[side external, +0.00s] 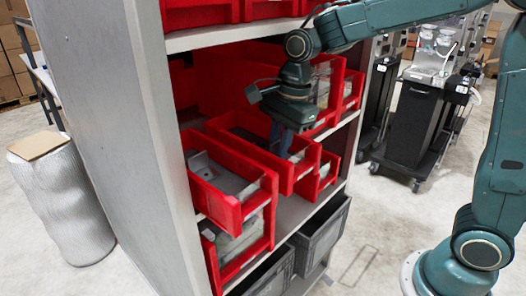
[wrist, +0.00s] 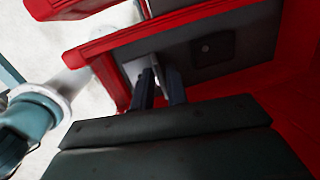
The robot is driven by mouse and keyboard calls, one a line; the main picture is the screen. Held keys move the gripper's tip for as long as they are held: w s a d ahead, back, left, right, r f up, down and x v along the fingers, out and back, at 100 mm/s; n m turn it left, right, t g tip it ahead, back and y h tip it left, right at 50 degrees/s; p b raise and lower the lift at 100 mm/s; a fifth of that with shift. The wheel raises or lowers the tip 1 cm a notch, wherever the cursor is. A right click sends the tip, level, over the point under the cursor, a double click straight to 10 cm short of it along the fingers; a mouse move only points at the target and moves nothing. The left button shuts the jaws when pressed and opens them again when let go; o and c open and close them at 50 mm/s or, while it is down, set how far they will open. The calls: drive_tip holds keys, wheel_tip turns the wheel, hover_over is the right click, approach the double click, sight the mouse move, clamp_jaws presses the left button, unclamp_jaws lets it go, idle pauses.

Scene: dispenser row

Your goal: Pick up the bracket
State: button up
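My gripper (side external: 283,140) reaches down into a red bin (side external: 290,178) on the middle shelf. In the wrist view its two dark fingers (wrist: 159,80) point into the red bin, with a narrow gap between them. A light grey piece, which looks like the bracket (wrist: 136,69), lies at the fingertips, partly behind them. A light piece also shows near the bin's front in the side view (side external: 297,157). Its full shape is hidden, and I cannot tell whether the fingers grip it.
A red bin (side external: 256,203) with grey parts stands to the left; another red bin (side external: 326,180) stands to the right. The shelf above (side external: 225,36) and the grey side panel (side external: 110,130) enclose the space. A dark plate with a hole (wrist: 208,48) shows in the wrist view.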

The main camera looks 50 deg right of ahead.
drive_tip(key=shift+c, duration=0.4)
clamp_jaws()
drive_tip(key=shift+r, duration=0.1)
drive_tip(key=shift+s+a+r, duration=0.15)
drive_tip(key=shift+a+r, duration=0.05)
drive_tip(key=shift+r, duration=0.2)
wheel_tip(320, 180, up, 6)
drive_tip(key=s+a, duration=1.2)
drive_tip(key=a, duration=0.3)
drive_tip(key=shift+s, duration=0.2)
idle(0.6)
